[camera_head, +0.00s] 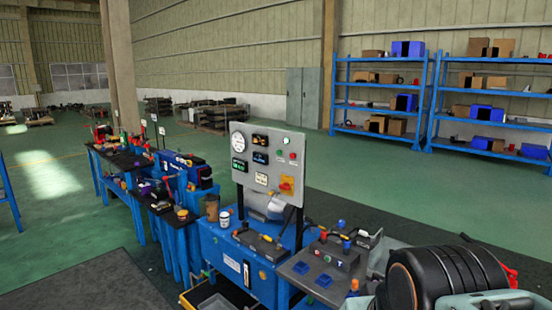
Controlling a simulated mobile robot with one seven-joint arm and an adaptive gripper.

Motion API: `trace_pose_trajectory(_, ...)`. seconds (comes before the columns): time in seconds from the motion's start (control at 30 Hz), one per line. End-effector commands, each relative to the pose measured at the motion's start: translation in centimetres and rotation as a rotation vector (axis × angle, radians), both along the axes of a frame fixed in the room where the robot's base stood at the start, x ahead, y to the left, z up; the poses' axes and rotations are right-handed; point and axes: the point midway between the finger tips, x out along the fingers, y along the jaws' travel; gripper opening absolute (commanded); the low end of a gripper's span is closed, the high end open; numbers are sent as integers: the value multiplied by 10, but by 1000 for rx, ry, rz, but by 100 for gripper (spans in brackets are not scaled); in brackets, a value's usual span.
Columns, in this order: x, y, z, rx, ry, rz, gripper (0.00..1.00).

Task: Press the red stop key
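A grey upright control panel (272,170) stands at the middle of the head view, on dark posts above a blue bench. It carries a round white gauge, several small dark displays and small coloured buttons. A small red button (293,155) is near its right edge, beside a small green one (279,153). A red-orange knob on a yellow plate (286,185) is at its lower right. Labels are too small to read, so I cannot tell which red part is the stop key. My gripper's fingers do not show in this view.
Blue benches (208,238) with tools, cups and a grey control box (330,262) stand below and around the panel. Blue shelves (385,108) with boxes are at the back right. A concrete pillar (122,75) is at left. Green floor behind the panel is open.

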Motion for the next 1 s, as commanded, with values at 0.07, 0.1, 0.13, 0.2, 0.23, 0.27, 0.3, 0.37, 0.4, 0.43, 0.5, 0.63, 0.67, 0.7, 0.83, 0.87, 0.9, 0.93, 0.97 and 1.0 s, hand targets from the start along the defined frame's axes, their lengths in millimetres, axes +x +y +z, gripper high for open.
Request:
trace_pose_trajectory(0.07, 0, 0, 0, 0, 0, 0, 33)
trace_pose_trajectory(0.1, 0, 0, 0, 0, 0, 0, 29)
trace_pose_trajectory(0.13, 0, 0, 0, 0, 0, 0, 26)
trace_pose_trajectory(0.2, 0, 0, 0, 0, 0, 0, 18)
trace_pose_trajectory(0.23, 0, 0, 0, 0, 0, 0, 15)
trace_pose_trajectory(0.27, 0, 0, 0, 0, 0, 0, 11)
trace_pose_trajectory(0.3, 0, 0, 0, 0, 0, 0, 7)
trace_pose_trajectory(0.37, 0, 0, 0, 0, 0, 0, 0)
trace_pose_trajectory(0.4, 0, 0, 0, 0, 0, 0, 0)
trace_pose_trajectory(0.43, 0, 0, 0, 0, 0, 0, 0)
trace_pose_trajectory(0.5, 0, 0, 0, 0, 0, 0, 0)
trace_pose_trajectory(0.63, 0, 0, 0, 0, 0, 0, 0)
trace_pose_trajectory(0.67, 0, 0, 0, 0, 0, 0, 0)
trace_pose_trajectory(0.7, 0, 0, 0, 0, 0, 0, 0)
trace_pose_trajectory(0.83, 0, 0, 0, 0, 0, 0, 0)
trace_pose_trajectory(0.87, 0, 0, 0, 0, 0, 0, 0)
trace_pose_trajectory(0.9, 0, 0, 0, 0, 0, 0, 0)
trace_pose_trajectory(0.93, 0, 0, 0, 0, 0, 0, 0)
trace_pose_trajectory(0.97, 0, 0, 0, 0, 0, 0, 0)
trace_pose_trajectory(1.0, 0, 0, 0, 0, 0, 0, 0)
